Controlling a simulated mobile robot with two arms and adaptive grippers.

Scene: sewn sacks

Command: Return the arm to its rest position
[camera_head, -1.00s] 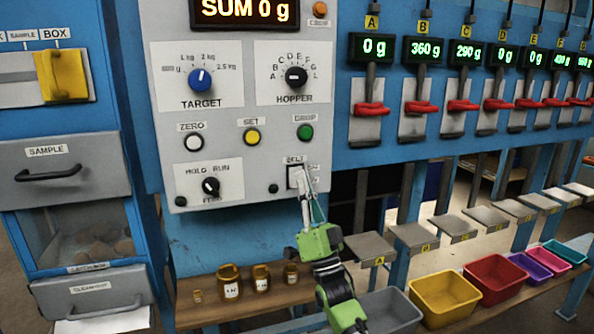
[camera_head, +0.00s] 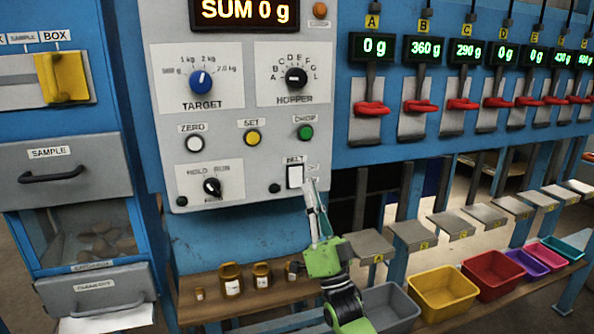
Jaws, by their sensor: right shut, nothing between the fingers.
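My right gripper (camera_head: 309,187) is in the head view, below and just right of the belt switch on the control panel (camera_head: 238,185). Its fingers are shut and empty, pointing up. The white belt switch (camera_head: 295,176) is uncovered, and the fingertips look apart from it, though the depth is hard to tell. My green and black wrist reaches up from the lower middle. My left gripper is not in view.
A grey bin (camera_head: 388,308) and a yellow bin (camera_head: 440,292) are at right. Metal plates (camera_head: 368,246) jut out above the bins.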

